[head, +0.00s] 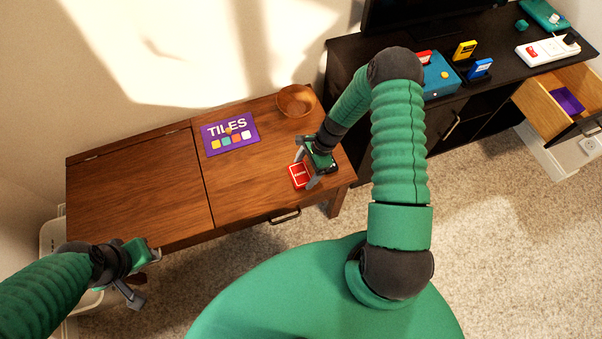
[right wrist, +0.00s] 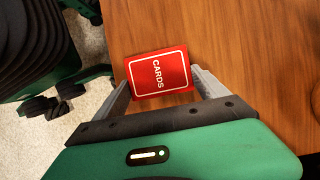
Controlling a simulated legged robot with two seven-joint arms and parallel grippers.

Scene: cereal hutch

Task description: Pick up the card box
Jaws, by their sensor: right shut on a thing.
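The card box (right wrist: 160,73) is red with a white border and the word CARDS. In the head view the card box (head: 298,177) is at the right front part of the wooden table (head: 140,190). My right gripper (head: 307,170) is over it, and in the right wrist view the gripper's fingers (right wrist: 162,85) are shut on its two sides. I cannot tell whether the box touches the tabletop. My left gripper (head: 146,276) is empty, off the table's front left edge, with its fingers apart.
A purple TILES box (head: 230,134) lies on the table, left of the card box. A round wooden bowl (head: 296,101) stands at the back right. A dark cabinet (head: 345,75) with an open drawer (head: 545,95) is at the right. The table's left half is clear.

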